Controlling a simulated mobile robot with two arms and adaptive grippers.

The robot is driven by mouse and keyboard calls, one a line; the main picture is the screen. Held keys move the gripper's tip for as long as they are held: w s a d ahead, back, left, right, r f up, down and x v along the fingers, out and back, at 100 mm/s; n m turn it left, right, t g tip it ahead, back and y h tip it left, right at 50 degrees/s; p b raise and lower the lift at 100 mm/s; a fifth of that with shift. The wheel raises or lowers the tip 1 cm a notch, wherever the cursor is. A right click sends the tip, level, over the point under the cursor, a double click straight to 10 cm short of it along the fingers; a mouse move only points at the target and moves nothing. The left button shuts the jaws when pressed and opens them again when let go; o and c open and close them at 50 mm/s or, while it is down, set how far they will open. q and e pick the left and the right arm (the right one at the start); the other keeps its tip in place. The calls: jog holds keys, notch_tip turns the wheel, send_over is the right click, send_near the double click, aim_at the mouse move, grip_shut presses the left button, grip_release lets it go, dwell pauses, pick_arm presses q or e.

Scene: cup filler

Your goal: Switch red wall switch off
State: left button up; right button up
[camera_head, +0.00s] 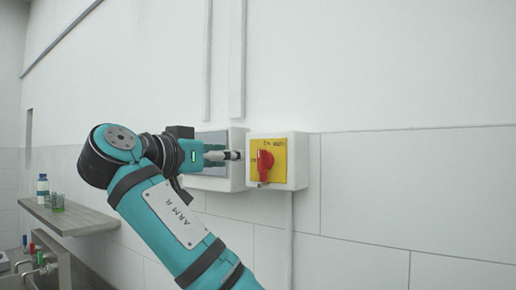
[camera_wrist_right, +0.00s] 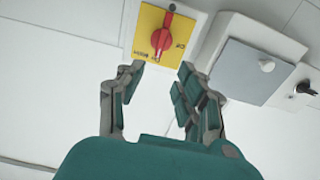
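The red wall switch (camera_head: 265,164) is a rotary knob on a yellow plate (camera_head: 279,153) on a white wall box. The knob looks roughly upright in the head view. In the wrist view the red knob (camera_wrist_right: 161,40) is at the top, just beyond the fingertips. My right gripper (camera_head: 232,155) is just left of the switch, pointing toward it. In the wrist view its fingers (camera_wrist_right: 156,75) are apart with nothing between them. I cannot tell whether they touch the knob. The plate's small lettering is hard to read. My left gripper is not in view.
A white box with a grey face (camera_head: 212,140) is on the wall beside the switch, partly behind my right gripper. Conduits (camera_head: 237,60) run up the wall. A shelf (camera_head: 68,221) at left holds a bottle (camera_head: 43,188) and a green-tinted glass (camera_head: 57,203). The wall at right is clear.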

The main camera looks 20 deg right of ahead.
aim_at(259, 155)
jog(key=p+x, duration=0.4)
jog(key=x, duration=0.6)
jog(key=shift+r, duration=0.15)
jog(key=shift+w+d+p, duration=0.35)
jog(key=shift+d+p, duration=0.1)
jog(key=shift+d, duration=0.1)
grip_shut()
